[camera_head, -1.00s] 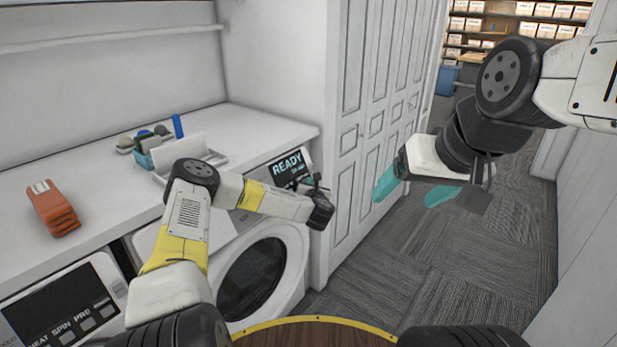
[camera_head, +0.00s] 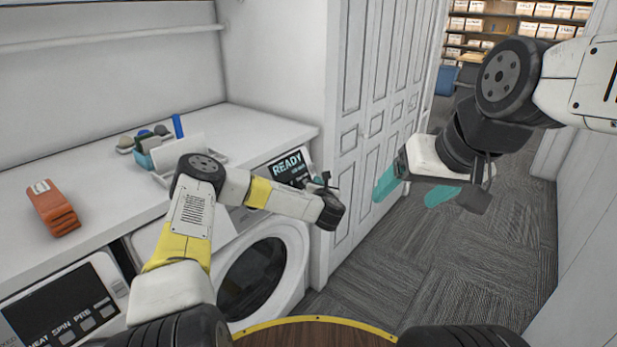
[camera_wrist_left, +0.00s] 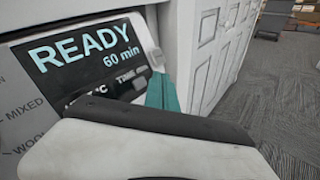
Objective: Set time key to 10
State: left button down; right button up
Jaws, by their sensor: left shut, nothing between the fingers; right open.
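The machine on the right, a white front-loader (camera_head: 295,240), has a dark display (camera_head: 287,167) reading READY. In the left wrist view the display (camera_wrist_left: 85,50) reads READY and 60 min. Below it is a row of keys; the TIME key (camera_wrist_left: 130,75) is at the right end, its label partly hidden. My left gripper (camera_head: 323,180) is at the panel's right edge. Its teal fingers (camera_wrist_left: 161,93) are shut and empty, beside the TIME key; I cannot tell whether they touch the panel. My right gripper (camera_head: 412,190) is open and empty in the air, well to the right.
A second machine's panel (camera_head: 65,308) shows at lower left. The white counter (camera_head: 110,195) holds an orange stack (camera_head: 54,208), a white tray (camera_head: 185,150) and small colored items. A white paneled door (camera_head: 375,90) stands close right of the machine. Carpet beyond is clear.

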pick_arm(q)
jog(key=shift+s+d+r, duration=0.65)
jog(key=shift+s+d, duration=0.05)
jog(key=shift+d, duration=0.25)
dwell(2.3)
